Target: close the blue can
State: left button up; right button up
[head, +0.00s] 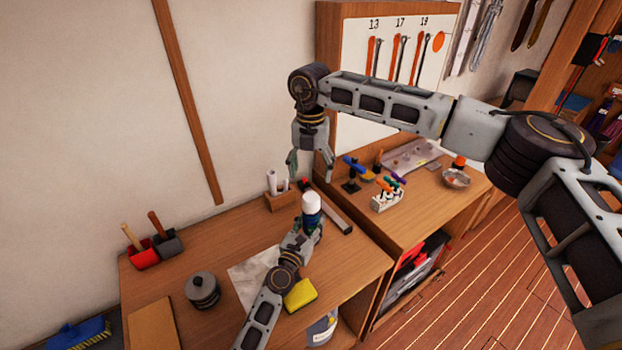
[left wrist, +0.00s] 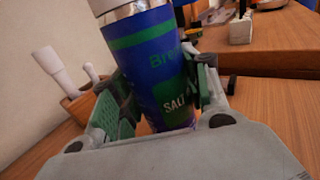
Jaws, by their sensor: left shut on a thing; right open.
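The blue can (head: 311,217) stands on the near workbench in the head view, with a white top (head: 312,202) on its upper end. My left gripper (head: 303,235) is shut around the can's body from the near side. The left wrist view shows the blue can (left wrist: 157,75) with green bands and the word SALT, between the two green-padded fingers; its upper end is cut off by the frame. My right gripper (head: 311,170) hangs open and empty, above and behind the can, pointing down.
A wooden block with white rods (head: 283,200) stands behind the can. A grey lidded pot (head: 203,290), a yellow sponge (head: 300,295) and red and grey scoops (head: 143,253) are on the near bench (head: 215,257). The second bench holds a screwdriver rack (head: 386,200) and a metal bowl (head: 456,179).

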dwell(0.4)
pick_arm(q)
jog(key=o, duration=1.5)
jog(key=shift+o, duration=0.2)
jog(key=shift+v, duration=6)
